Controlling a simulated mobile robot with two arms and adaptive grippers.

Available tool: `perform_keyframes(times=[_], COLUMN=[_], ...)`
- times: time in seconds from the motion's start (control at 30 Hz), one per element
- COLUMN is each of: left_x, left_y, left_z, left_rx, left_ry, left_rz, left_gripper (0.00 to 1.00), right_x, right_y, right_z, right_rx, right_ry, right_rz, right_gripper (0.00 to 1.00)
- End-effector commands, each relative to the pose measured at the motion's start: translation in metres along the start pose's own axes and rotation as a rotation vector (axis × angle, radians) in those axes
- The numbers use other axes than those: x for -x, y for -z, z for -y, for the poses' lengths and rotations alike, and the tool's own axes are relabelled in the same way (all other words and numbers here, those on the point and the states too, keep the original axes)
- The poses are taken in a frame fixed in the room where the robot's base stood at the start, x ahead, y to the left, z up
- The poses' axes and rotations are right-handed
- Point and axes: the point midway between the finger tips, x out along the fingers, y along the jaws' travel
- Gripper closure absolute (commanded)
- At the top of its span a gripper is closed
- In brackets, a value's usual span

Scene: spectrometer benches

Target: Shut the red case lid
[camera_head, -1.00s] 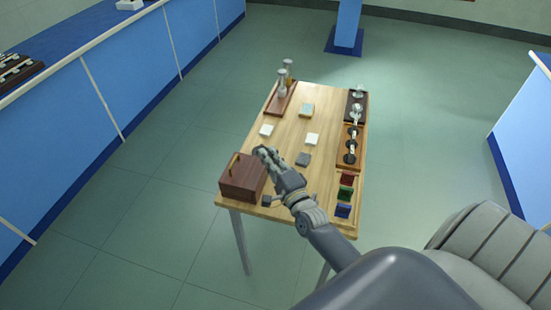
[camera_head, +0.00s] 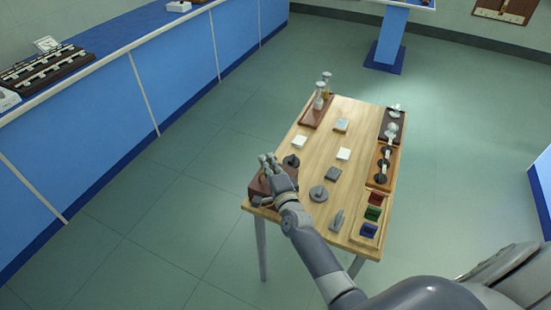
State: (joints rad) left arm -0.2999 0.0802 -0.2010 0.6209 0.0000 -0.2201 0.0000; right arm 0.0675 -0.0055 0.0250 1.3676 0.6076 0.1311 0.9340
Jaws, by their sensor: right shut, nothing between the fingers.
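A dark red-brown case (camera_head: 257,187) stands at the near left corner of the wooden table (camera_head: 317,166). My right gripper (camera_head: 268,160) is at its top, with the fingers shut and empty; whether they touch the case I cannot tell. My gripper and wrist cover most of the case, so the state of its lid is hidden. My left gripper is not in view.
A rack at the near right holds a red (camera_head: 376,198), a green (camera_head: 373,213) and a blue block (camera_head: 369,229). A grey disc (camera_head: 318,193) and a grey upright piece (camera_head: 337,219) stand beside my arm. Stands (camera_head: 381,167) line the right edge. The floor around is clear.

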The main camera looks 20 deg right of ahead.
Motion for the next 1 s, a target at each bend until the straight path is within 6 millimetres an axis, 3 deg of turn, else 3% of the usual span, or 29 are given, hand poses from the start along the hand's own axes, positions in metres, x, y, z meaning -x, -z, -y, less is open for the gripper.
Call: perform_keyframes(times=[0.3, 1.0], left_x=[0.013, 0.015], left_y=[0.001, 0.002], left_z=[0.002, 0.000], left_rx=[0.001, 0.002], left_ry=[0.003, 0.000], left_rz=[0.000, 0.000], left_gripper=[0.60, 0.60], right_x=[-0.009, -0.011], right_y=[-0.009, -0.011], right_z=[-0.008, -0.011], right_rx=[0.073, 0.097], right_ry=[-0.070, -0.092], right_rz=[-0.001, -0.001], right_gripper=[1.00, 1.00])
